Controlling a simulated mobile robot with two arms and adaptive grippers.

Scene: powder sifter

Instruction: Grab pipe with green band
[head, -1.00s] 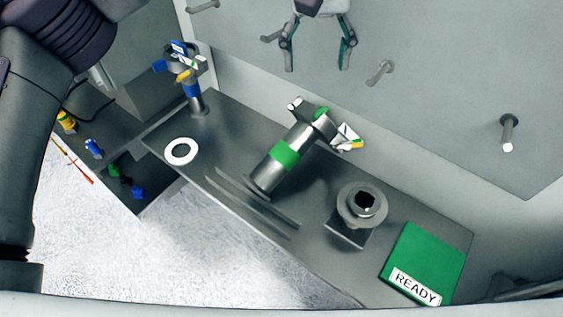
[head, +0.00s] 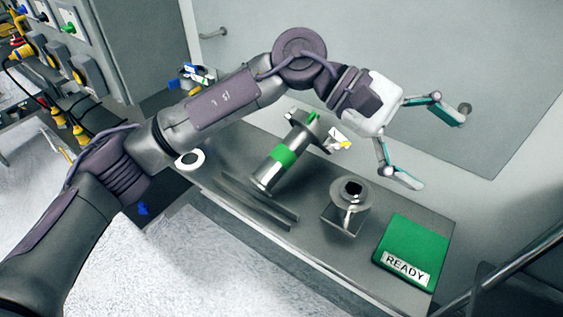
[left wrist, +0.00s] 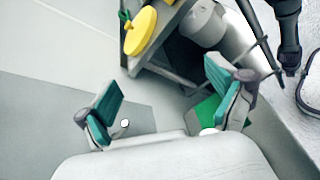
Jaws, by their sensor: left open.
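The pipe with the green band (head: 282,157) is a grey cylinder standing on the dark bench, slanted in the head view. Its top end carries a fitting with a green part and a white and yellow tag. My left gripper (head: 436,148) is open and empty, up and to the right of the pipe, apart from it, in front of the wall panel. Its two teal-padded fingers are spread wide in the left wrist view (left wrist: 164,88). I cannot make out the green-banded pipe in the left wrist view. My right gripper is not in view.
The bench also holds a grey flanged block (head: 350,194), a green READY plate (head: 413,250), a white ring (head: 190,159) and thin rails (head: 254,203). A tagged pipe with blue parts (head: 196,76) is partly behind my left arm. Pegs stick out from the wall panel.

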